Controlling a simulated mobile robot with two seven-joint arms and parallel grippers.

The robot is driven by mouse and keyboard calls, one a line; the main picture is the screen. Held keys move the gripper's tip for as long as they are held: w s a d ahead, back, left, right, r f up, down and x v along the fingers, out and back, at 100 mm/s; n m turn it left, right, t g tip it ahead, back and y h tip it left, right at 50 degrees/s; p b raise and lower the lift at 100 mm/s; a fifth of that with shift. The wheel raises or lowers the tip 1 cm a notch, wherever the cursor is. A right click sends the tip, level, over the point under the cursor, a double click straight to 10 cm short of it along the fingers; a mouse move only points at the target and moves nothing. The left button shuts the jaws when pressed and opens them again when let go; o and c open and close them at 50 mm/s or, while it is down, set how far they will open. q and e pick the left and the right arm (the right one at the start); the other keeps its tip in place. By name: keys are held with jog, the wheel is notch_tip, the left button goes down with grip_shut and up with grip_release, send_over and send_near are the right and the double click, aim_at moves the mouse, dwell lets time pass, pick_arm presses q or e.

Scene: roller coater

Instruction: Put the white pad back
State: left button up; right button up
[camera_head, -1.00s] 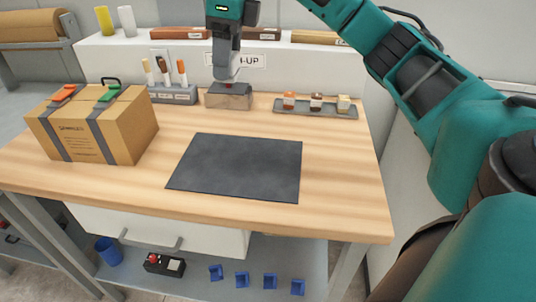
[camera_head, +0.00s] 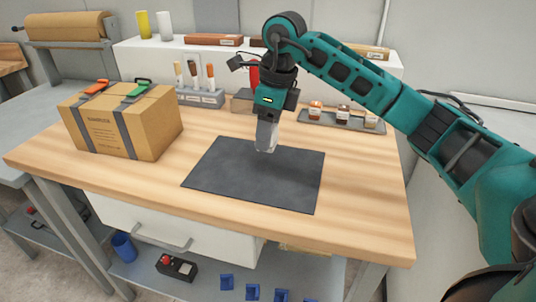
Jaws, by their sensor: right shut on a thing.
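My right gripper (camera_head: 267,143) points down above the dark mat (camera_head: 225,178) on the wooden bench, its tips near the mat's back edge. It is shut on a small pale thing, which I cannot tell apart well from the light fingers; its outline is unclear, and I cannot be sure it is the white pad. I see no other white pad clearly. A grey metal box (camera_head: 240,103) stands at the back of the bench, partly hidden behind my right arm. My left gripper is not in view.
A cardboard box (camera_head: 135,125) stands on the left. A tool holder (camera_head: 203,98) is at the back. A grey tray (camera_head: 340,122) with small orange, brown and cream items is at the back right. The bench's front right is clear.

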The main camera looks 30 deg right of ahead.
aim_at(268, 166)
jog(key=shift+f, duration=0.75)
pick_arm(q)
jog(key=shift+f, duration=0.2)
pick_arm(e)
jog(key=shift+f, duration=2.1)
pick_arm(q)
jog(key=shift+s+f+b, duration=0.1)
jog(key=shift+b, duration=0.2)
pick_arm(e)
jog(key=shift+f, duration=0.1)
jog(key=o, duration=1.1)
jog(key=shift+o, duration=0.2)
jog(key=shift+r, duration=0.35)
pick_arm(q)
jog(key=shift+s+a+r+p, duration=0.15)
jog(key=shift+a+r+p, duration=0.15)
jog(key=shift+p, duration=0.35)
pick_arm(e)
notch_tip(268, 166, up, 12)
jog(key=s+d, duration=0.1)
jog(key=shift+s+f, duration=0.2)
jog(key=shift+f, duration=0.05)
